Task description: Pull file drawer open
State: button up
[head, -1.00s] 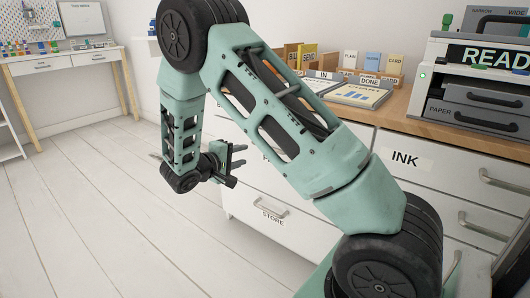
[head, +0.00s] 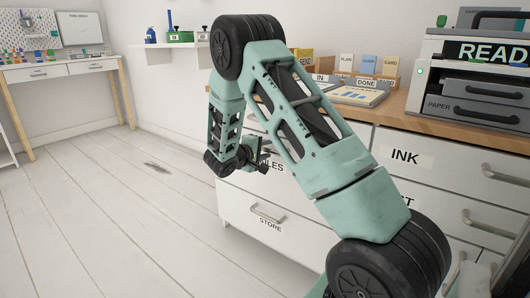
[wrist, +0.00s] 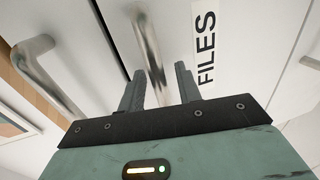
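The file drawer (head: 300,190) is a white front with a "FILES" label, partly hidden behind my arm in the head view. It looks flush with the cabinet. In the wrist view its label (wrist: 206,48) and metal bar handle (wrist: 150,50) show close up. My gripper (head: 264,158) is at the drawer front. In the wrist view my gripper (wrist: 160,70) has its two fingers apart, with the handle's bar running between them. A gap shows beside the bar, so the fingers do not look closed on it. Contact cannot be told.
The "STORE" drawer (head: 268,222) is below and the "INK" drawer (head: 405,156) is to the right. Another handle (wrist: 45,75) is at the left in the wrist view. The desktop (head: 395,112) holds trays and a printer (head: 480,80). The floor (head: 110,220) at left is open.

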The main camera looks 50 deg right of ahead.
grip_shut()
jog(key=shift+a, duration=0.15)
jog(key=f+p+v, duration=0.2)
jog(key=f+v, duration=0.2)
jog(key=v, duration=1.6)
jog(key=a+f+p+v, duration=0.1)
jog(key=f+p+v, duration=0.2)
jog(key=v, duration=1.6)
jog(key=shift+s+a+f, duration=0.35)
jog(key=shift+a+f, duration=0.15)
jog(key=shift+a, duration=0.2)
grip_release()
